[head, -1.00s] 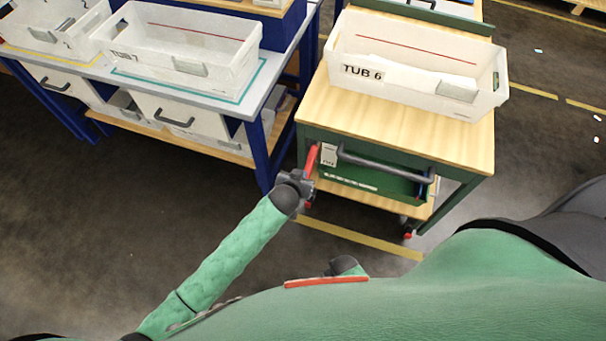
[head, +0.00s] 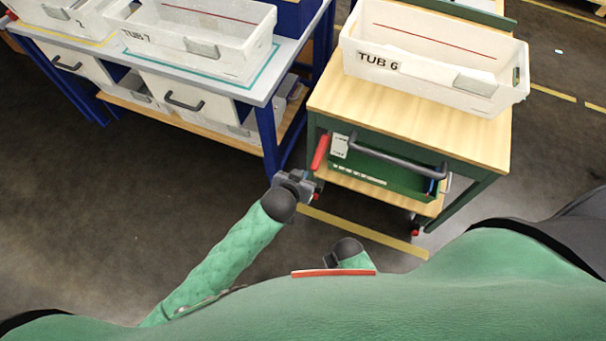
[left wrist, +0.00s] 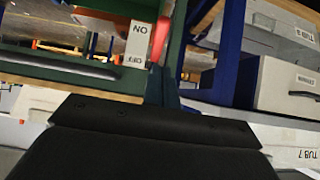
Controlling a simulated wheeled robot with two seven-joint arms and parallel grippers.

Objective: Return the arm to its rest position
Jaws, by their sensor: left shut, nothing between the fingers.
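My left gripper (head: 308,187) is shut and empty, just in front of the left front corner of the green-framed cart (head: 410,108). It is a little below the red lever (head: 320,152), with a small gap between them in the head view. The lever stands nearly upright, leaning slightly, beside a white label (head: 339,146). In the left wrist view the label (left wrist: 137,42) reads ON and OFF, with the red lever (left wrist: 160,40) beside it.
The cart carries TUB 6 (head: 432,62) on its wooden top and has a dark bar handle (head: 395,160) in front. A blue-legged bench (head: 262,95) with TUB 7 (head: 200,42) stands to the left. The floor (head: 120,200) left of my arm is clear.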

